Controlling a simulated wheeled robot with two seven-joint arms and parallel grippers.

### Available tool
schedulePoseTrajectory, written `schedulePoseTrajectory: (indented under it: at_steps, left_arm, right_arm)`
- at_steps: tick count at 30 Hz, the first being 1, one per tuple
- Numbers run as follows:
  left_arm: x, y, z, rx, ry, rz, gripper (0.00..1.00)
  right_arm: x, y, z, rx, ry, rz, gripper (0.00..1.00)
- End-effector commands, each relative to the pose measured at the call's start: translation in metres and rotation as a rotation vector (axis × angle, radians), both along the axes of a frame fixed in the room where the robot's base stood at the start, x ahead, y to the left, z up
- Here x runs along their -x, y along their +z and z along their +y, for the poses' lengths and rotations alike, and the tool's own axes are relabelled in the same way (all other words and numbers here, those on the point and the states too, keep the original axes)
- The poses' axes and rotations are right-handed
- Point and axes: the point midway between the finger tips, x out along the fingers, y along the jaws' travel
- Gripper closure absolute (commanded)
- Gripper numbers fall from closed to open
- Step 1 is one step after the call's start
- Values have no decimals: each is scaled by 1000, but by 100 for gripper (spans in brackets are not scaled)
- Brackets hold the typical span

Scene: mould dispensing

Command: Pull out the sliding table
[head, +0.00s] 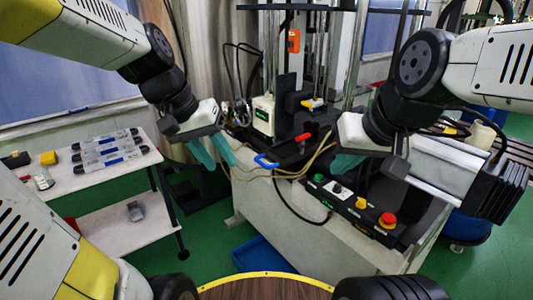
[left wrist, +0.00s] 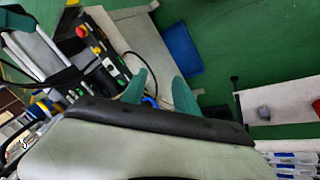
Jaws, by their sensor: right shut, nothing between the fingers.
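A blue handle (head: 266,161) sticks out at the front of the white machine (head: 275,205). I take it to be on the sliding table, whose own outline I cannot make out. My left gripper (head: 213,152) is open and empty, its teal fingers left of the handle and apart from it. In the left wrist view the left gripper's fingers (left wrist: 160,92) are spread, with a bit of the blue handle (left wrist: 150,101) seen beyond and between them. My right gripper (head: 346,163) is shut and empty above the button panel, right of the handle.
A control panel (head: 348,207) with a red emergency button (head: 388,220) lies along the machine's front right. Loose cables (head: 290,176) hang near the handle. A white side table (head: 112,172) with several packages stands at left. A blue bin (head: 262,256) sits on the green floor.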

Motion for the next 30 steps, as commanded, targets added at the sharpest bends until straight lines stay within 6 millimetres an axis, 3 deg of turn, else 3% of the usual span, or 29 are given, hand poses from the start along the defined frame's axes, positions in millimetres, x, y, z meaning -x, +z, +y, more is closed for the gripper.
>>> schedulePoseTrajectory:
  at_steps: [9, 17, 23, 30]
  left_arm:
    - [-82, -49, -37, 309, -110, 230, 64]
    - [-153, -98, -53, 660, -144, 296, 64]
    - [-207, -143, -50, 959, -112, 253, 64]
    - [-259, -198, -27, 1264, -9, 112, 64]
  right_arm:
    - [0, 0, 0, 0, 0, 0, 100]
    - [0, 0, 0, 0, 0, 0, 100]
    - [0, 0, 0, 0, 0, 0, 100]
    - [0, 0, 0, 0, 0, 0, 100]
